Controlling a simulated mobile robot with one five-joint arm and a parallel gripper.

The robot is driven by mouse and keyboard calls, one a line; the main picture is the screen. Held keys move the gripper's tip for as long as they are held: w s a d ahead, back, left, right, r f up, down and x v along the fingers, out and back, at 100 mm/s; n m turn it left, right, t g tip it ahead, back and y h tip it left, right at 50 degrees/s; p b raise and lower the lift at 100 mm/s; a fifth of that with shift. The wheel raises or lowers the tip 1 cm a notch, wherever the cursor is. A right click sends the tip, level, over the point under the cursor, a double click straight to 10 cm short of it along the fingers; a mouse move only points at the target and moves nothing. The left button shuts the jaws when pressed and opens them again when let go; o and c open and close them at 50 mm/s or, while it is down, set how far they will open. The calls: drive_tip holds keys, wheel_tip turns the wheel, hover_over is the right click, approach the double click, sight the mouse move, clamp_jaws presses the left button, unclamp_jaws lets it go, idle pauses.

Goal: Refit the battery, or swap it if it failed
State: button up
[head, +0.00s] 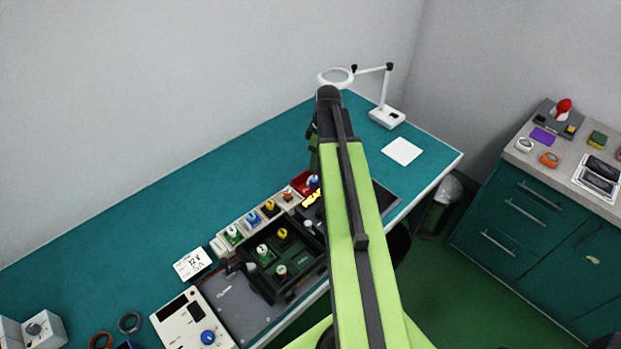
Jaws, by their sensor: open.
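My gripper (312,150) is the dark part at the far end of my green arm, mostly hidden behind the arm. It is open and points down above the red tray (301,181) and a blue-and-white-topped piece (313,181). I cannot tell whether it touches that piece. A row of small units with coloured knobs stands in a pale rack (220,246), with green (232,234), blue (251,217) and yellow (270,205) ones. A black fixture (262,283) holds several knobbed pieces. Which piece is the battery is unclear.
A lit yellow display (312,198) is partly behind my arm. A card reading 12 V (192,263) and a pale instrument with a blue knob (181,322) are at left. A magnifier lamp (386,116) and white sheet (402,151) are behind. A cabinet (535,225) stands right.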

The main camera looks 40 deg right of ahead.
wheel_tip(320, 180, up, 11)
drive_tip(key=p, duration=0.9)
drive_tip(key=shift+s+d, duration=0.45)
drive_tip(key=shift+f, duration=0.15)
